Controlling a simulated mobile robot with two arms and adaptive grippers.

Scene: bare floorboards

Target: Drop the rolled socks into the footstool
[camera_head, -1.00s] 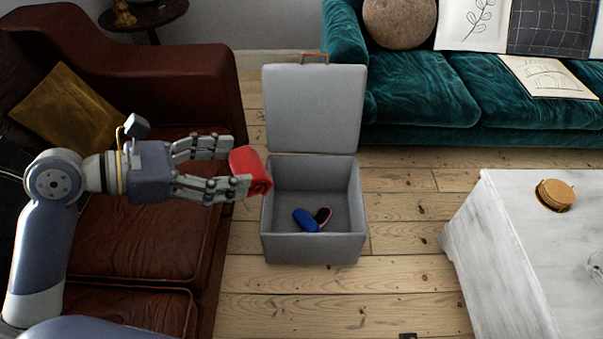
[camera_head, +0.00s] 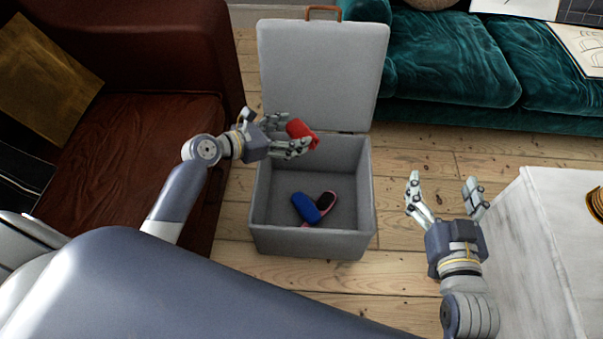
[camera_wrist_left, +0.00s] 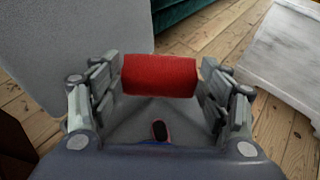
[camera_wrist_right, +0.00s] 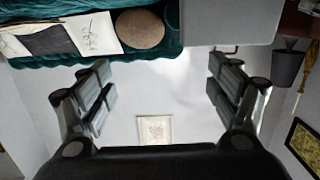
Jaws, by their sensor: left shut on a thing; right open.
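The rolled socks (camera_head: 300,131) are a red roll between the fingers of my left gripper (camera_head: 296,140), which is shut on them above the back left part of the footstool. The red roll also shows between the fingers in the left wrist view (camera_wrist_left: 160,76). The footstool (camera_head: 312,243) is a grey box with its lid (camera_head: 322,70) raised at the back. Inside lie a blue item (camera_head: 306,207) and a dark item with a pink edge (camera_head: 326,203). My right gripper (camera_head: 444,192) is open and empty, to the right of the footstool.
A brown leather sofa (camera_head: 150,130) stands left of the footstool. A teal sofa (camera_head: 450,70) is behind on the right. A white table (camera_head: 550,240) stands at the right, close to my right gripper. Bare floorboards (camera_head: 410,150) lie between.

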